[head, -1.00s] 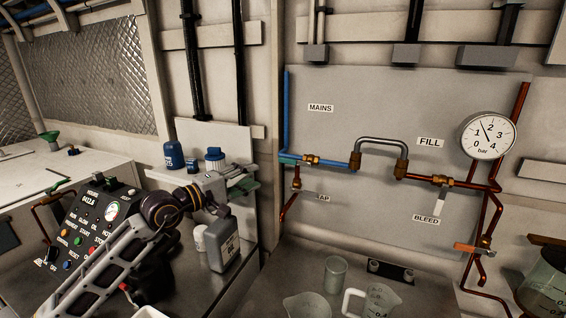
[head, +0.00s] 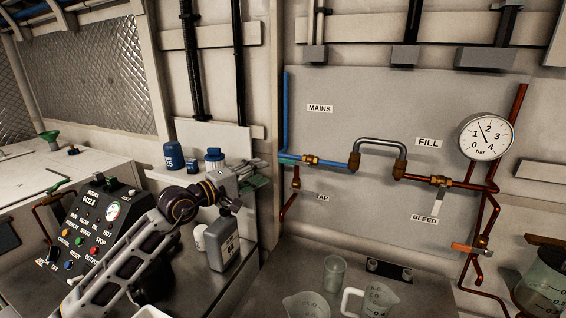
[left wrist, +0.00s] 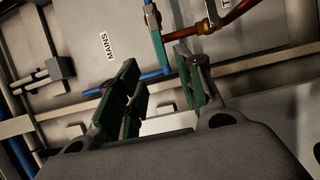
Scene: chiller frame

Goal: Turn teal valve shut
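The teal valve handle (head: 289,158) sits on the wall panel below MAINS, at the left end of the blue pipe (head: 335,163), beside a brass fitting. It looks roughly in line with the vertical blue pipe in the left wrist view (left wrist: 155,42), ahead of the fingers. My left gripper (head: 257,173) is just left of the panel in the head view, close to the valve but apart from it. In the left wrist view its green-padded fingers (left wrist: 160,92) are spread with nothing between them. My right gripper is not in view.
A grey jug (head: 224,250) and a white bottle (head: 200,238) stand under my left arm. A drain branch with an orange-brown pipe (head: 288,208) hangs below the valve. A gauge (head: 487,136) is at right. Clear beakers (head: 335,272) stand on the bench.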

